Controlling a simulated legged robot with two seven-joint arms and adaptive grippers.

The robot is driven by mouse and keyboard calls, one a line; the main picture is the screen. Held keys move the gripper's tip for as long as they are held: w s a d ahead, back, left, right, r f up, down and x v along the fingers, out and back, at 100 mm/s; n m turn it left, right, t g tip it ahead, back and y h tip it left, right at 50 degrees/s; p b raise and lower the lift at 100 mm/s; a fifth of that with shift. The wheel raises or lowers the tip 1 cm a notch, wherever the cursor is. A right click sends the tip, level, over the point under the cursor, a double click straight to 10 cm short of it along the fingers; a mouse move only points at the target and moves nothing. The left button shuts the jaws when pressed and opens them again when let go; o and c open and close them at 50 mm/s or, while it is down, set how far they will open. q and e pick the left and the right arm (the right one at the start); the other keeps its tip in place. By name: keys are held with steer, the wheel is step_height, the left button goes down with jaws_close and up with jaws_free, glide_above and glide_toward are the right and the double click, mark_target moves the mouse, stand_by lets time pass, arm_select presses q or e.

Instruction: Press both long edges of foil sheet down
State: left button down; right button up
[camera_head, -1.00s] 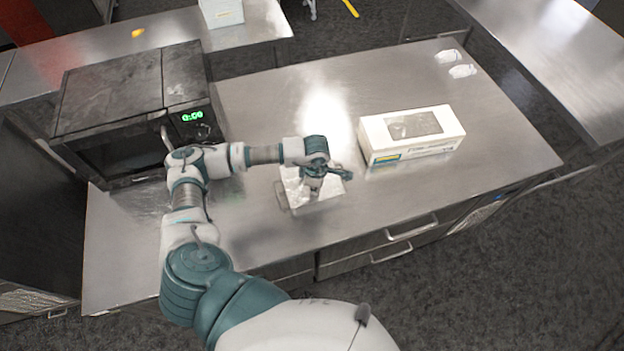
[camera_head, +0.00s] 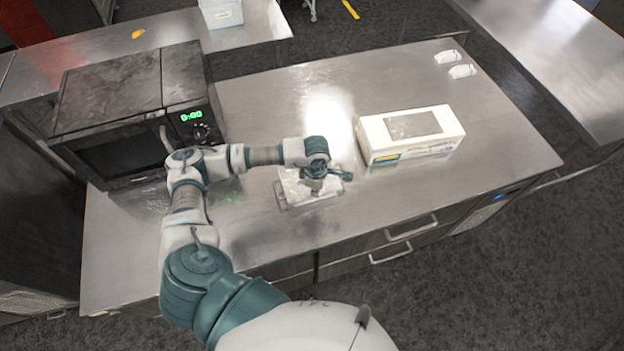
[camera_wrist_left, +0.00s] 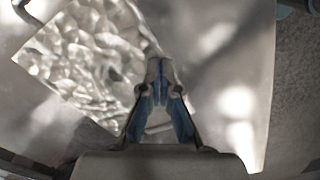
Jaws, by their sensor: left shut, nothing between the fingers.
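The foil sheet (camera_head: 293,189) is a bright, crinkled silver patch near the front middle of the steel counter, partly hidden under my left wrist. In the left wrist view the foil (camera_wrist_left: 85,55) fills the upper left, with a wrinkled surface and a straight edge facing the gripper. My left gripper (camera_head: 322,184) is over the right part of the foil in the head view. In the left wrist view its fingertips (camera_wrist_left: 160,66) are together and empty, at the foil's edge. I cannot tell whether they touch it. My right gripper is not in view.
A white box (camera_head: 455,140) with a dark window stands to the right of the foil. A black microwave (camera_head: 110,100) stands at the left. Two small white items (camera_head: 462,71) lie at the far right corner. The steel counter (camera_head: 480,180) is clear at right.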

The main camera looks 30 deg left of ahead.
arm_select(q)
steer(key=shift+s+f, duration=0.1)
steer(key=shift+f, duration=0.05)
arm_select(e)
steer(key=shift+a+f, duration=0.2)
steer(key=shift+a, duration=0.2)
arm_select(q)
steer(key=shift+s+d+f, duration=0.1)
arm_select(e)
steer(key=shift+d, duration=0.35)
arm_select(q)
steer(key=shift+w+r+p, duration=0.2)
steer(key=shift+r+p, duration=0.2)
steer(key=shift+r, duration=0.55)
steer(key=shift+r+p, duration=1.25)
steer(key=shift+r, duration=1.45)
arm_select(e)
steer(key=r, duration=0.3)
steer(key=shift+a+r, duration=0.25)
arm_select(q)
steer(key=shift+s+f, duration=0.1)
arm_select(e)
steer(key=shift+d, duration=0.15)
